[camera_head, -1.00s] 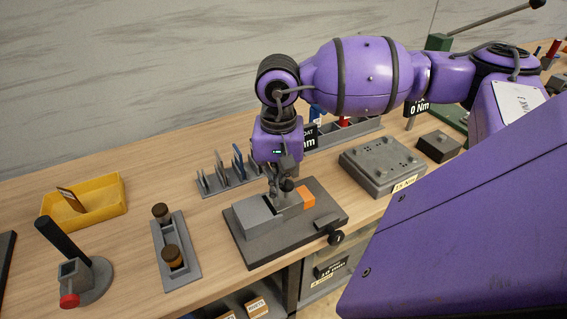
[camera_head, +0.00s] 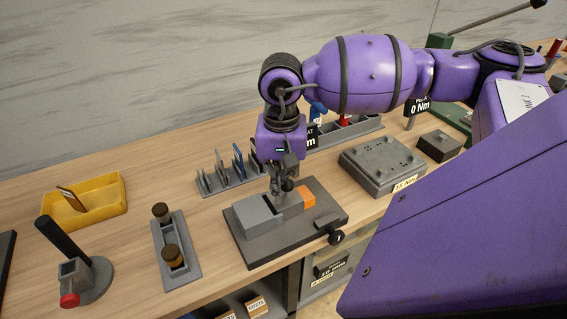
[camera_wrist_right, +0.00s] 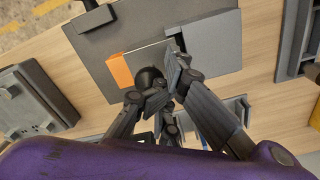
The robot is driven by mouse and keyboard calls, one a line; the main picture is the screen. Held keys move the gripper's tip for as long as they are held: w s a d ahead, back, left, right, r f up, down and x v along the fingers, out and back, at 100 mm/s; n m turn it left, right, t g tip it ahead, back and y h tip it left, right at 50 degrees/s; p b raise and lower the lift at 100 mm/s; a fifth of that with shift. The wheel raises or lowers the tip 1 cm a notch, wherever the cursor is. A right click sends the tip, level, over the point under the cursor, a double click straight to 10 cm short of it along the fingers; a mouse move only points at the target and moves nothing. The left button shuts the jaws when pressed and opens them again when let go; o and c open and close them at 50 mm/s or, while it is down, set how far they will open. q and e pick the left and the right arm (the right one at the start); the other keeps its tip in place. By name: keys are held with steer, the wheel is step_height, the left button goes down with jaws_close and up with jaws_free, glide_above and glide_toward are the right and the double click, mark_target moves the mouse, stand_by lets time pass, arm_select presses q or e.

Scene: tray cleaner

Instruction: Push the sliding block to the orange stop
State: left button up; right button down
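A dark base plate (camera_head: 262,252) on the bench carries a grey block (camera_head: 256,213) on its left and the orange stop (camera_head: 306,197) on its right. My right gripper (camera_head: 280,192) points down between them, low over the plate. In the right wrist view, the gripper fingers (camera_wrist_right: 164,88) lie between the grey block (camera_wrist_right: 212,42) and the orange stop (camera_wrist_right: 119,71). A dark round knob (camera_wrist_right: 150,77) shows by the fingers; whether they grip it is hidden. A dark gap shows beside the grey block. My left gripper is out of view.
A slotted rack (camera_head: 228,181) stands behind the plate. A grey holder with brown-topped pegs (camera_head: 184,277) lies to its left, then a yellow tray (camera_head: 112,205). A grey plate fixture (camera_head: 378,184) is to the right.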

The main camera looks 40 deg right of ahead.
mark_target(274, 201)
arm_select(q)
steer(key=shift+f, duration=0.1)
arm_select(e)
steer(key=shift+s+a+f, duration=0.1)
steer(key=shift+f, duration=0.05)
